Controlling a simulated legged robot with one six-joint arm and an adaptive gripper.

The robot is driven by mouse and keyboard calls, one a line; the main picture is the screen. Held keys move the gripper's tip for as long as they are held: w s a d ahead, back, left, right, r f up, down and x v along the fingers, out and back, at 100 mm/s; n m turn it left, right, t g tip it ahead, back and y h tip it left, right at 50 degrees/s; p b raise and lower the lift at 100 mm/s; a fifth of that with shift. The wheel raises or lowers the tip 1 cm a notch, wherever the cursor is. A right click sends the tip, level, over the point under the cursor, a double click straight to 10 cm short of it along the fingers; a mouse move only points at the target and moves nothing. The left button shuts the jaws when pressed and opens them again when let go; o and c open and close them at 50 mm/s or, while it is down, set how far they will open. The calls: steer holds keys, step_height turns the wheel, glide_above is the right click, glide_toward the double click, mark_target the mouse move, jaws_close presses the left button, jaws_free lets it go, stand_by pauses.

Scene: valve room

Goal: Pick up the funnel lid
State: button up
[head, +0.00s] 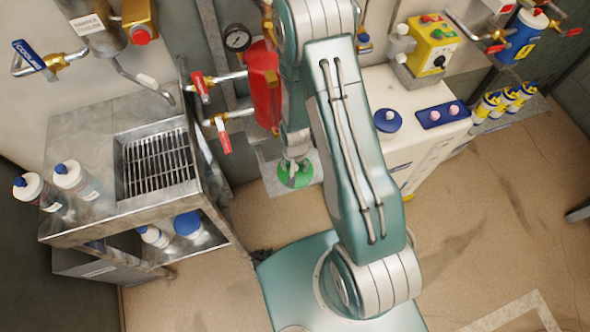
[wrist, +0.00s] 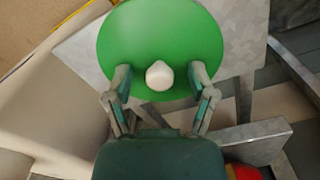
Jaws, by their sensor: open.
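The funnel lid is a round green disc (wrist: 160,32) with a white knob (wrist: 159,75) at its near edge in the wrist view. In the head view the green lid (head: 294,174) shows small below the end of my arm, partly hidden by my gripper (head: 293,160). In the wrist view my gripper (wrist: 160,80) is open, with one finger on each side of the white knob. A gap shows between each finger and the knob, so nothing is gripped. The lid is over a grey metal surface (wrist: 240,45); what is directly beneath it is hidden.
A red cylinder (head: 264,85) and red-handled valves (head: 223,137) are close to the left of my arm. A steel bench with a grated sink (head: 157,163) stands at left. A white cabinet (head: 405,95) stands at right. Open floor (head: 490,230) lies at lower right.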

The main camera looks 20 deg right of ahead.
jaws_close()
steer(key=shift+r, duration=0.1)
